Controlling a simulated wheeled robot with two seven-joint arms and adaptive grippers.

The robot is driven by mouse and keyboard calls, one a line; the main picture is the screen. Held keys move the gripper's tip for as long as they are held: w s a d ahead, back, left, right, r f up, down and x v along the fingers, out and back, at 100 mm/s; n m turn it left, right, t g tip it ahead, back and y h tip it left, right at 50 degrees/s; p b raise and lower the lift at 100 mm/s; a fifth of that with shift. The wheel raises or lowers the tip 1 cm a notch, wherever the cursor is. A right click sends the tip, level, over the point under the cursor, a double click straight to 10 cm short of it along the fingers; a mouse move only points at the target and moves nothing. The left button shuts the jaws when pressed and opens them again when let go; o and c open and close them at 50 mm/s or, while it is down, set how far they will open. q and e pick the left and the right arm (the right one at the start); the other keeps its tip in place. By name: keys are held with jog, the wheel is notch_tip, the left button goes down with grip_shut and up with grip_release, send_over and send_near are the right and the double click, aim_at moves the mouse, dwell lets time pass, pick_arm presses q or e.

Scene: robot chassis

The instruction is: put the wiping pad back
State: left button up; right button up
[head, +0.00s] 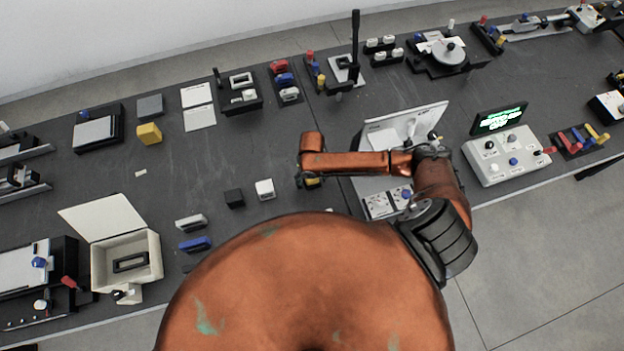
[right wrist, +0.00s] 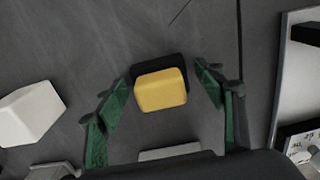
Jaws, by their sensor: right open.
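A small yellow pad with a black part behind it (right wrist: 160,90), which looks like the wiping pad, lies on the dark table. In the right wrist view it sits between the green-lined fingers of my right gripper (right wrist: 165,95), with a visible gap on each side. My right gripper (head: 310,183) is open and points down over the pad. In the head view only a bit of yellow (head: 313,182) shows under the gripper, and the rest is hidden. My left gripper is not in view.
A white block (head: 264,188) and a black block (head: 234,198) stand left of the gripper. An open white case (head: 398,125) lies to its right. Another yellow block (head: 149,134) is next to a grey pad (head: 150,106) at the back left. The mid-left table is mostly clear.

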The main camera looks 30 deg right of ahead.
notch_tip(320, 180, up, 12)
jog(key=shift+r, duration=0.1)
dwell(0.5)
jog(key=shift+d, duration=0.1)
